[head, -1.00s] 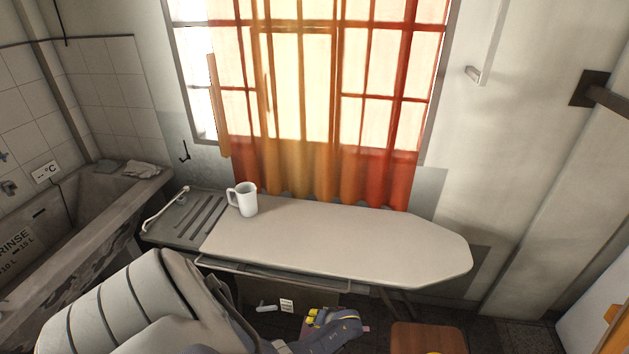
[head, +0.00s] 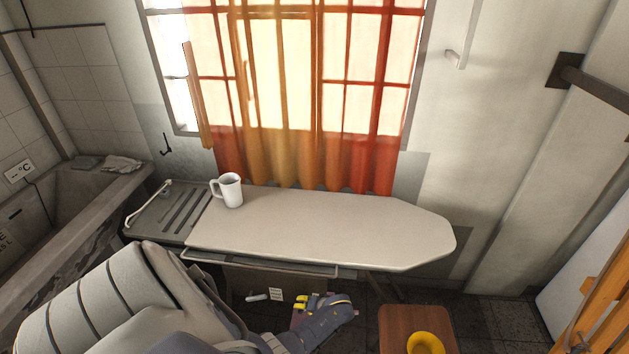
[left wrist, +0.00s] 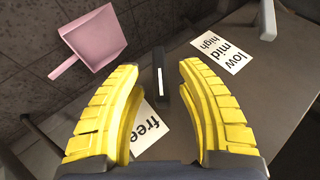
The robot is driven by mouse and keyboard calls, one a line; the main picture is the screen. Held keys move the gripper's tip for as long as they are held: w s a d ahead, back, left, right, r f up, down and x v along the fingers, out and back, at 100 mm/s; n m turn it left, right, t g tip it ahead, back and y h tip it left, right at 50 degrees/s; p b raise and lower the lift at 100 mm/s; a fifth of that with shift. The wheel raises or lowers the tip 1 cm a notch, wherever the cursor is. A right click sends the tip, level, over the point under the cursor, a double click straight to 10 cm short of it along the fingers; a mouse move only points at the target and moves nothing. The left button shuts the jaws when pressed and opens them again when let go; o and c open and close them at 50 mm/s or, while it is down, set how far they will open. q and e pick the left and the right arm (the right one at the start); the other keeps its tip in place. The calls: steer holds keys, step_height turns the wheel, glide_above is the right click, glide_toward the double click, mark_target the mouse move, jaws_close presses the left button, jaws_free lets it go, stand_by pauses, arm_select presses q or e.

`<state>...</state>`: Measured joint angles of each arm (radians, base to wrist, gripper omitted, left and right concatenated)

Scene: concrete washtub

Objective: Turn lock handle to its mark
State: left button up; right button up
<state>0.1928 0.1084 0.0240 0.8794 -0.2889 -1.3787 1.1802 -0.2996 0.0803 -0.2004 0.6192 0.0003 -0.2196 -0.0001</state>
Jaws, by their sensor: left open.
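In the left wrist view my left gripper (left wrist: 165,115) has its yellow fingers spread, with nothing held. A dark bar with a white stripe (left wrist: 160,76), which looks like the lock handle, stands just beyond the fingertips, between them in the picture. A white label reading "free" (left wrist: 150,132) lies beside it, partly hidden by the left finger. Another label reading "low mid high" (left wrist: 222,52) is at the upper right. In the head view the left gripper (head: 300,302) is below the ironing board, and the bar cannot be made out. My right gripper is not in view.
A grey lever (left wrist: 268,18) is beyond the labels. A pink dustpan (left wrist: 92,38) lies at upper left. The ironing board (head: 330,230) bears a white mug (head: 229,190). A brown stool (head: 395,325) with a yellow round object (head: 425,343) is to the right.

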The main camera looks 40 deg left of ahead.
arm_select(q)
steer(key=v, duration=1)
steer(key=shift+d+r, duration=0.15)
steer(key=shift+r, duration=0.15)
